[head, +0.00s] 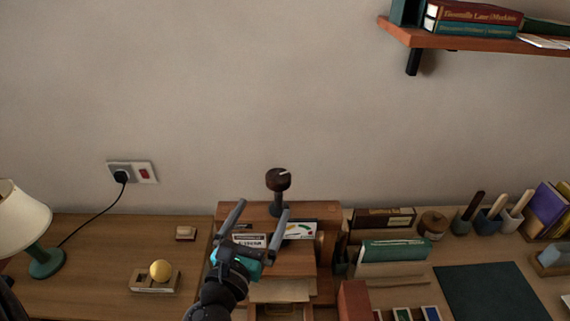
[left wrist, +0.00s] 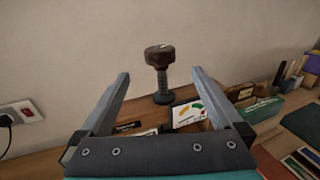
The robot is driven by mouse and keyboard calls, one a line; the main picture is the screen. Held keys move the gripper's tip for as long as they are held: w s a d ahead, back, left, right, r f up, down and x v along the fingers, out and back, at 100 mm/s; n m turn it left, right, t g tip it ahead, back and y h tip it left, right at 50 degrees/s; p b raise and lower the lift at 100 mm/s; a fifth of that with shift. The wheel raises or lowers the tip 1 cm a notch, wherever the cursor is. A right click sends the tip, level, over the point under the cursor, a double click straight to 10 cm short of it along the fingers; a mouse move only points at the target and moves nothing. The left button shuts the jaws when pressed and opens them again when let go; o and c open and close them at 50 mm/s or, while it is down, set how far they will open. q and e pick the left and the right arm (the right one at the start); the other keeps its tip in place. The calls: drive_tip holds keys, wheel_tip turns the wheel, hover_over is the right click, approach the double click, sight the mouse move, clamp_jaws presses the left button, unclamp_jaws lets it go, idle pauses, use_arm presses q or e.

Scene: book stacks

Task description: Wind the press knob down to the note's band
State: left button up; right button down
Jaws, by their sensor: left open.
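The press knob (head: 278,179) is a dark brown faceted knob with a pale mark on top, on an upright grey screw at the back of the wooden press. It also shows in the left wrist view (left wrist: 159,56), with the threaded screw below it. A white note (head: 300,231) with coloured curved bands stands in front of it, and shows in the left wrist view (left wrist: 189,112). My left gripper (head: 262,208) is open and empty. Its fingers point toward the knob, which stands beyond them, apart from both. My right gripper is not in view.
Pen cups (head: 490,219), books and a dark green mat (head: 490,292) are at right. A shelf (head: 470,40) overhangs at upper right. The wall is close behind the knob.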

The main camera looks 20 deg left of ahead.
sight(280, 175)
use_arm(q)
drive_tip(key=w, duration=0.4)
drive_tip(key=w+a+p, duration=0.1)
drive_tip(key=w, duration=0.3)
drive_tip(key=w+p, duration=0.1)
drive_tip(key=w, duration=0.3)
drive_tip(key=shift+w+a, duration=0.15)
drive_tip(key=shift+a, duration=0.2)
drive_tip(key=shift+w+a, duration=0.1)
drive_tip(key=shift+w, duration=0.75)
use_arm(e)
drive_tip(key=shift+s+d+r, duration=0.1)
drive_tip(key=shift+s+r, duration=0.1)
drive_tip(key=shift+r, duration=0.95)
use_arm(q)
drive_tip(key=shift+c, duration=0.2)
drive_tip(key=shift+c, duration=0.8)
drive_tip(key=c, duration=1.2)
drive_tip(key=shift+o, duration=0.2)
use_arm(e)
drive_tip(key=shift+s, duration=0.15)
use_arm(q)
drive_tip(key=shift+m+h, duration=0.3)
drive_tip(key=shift+h, duration=0.2)
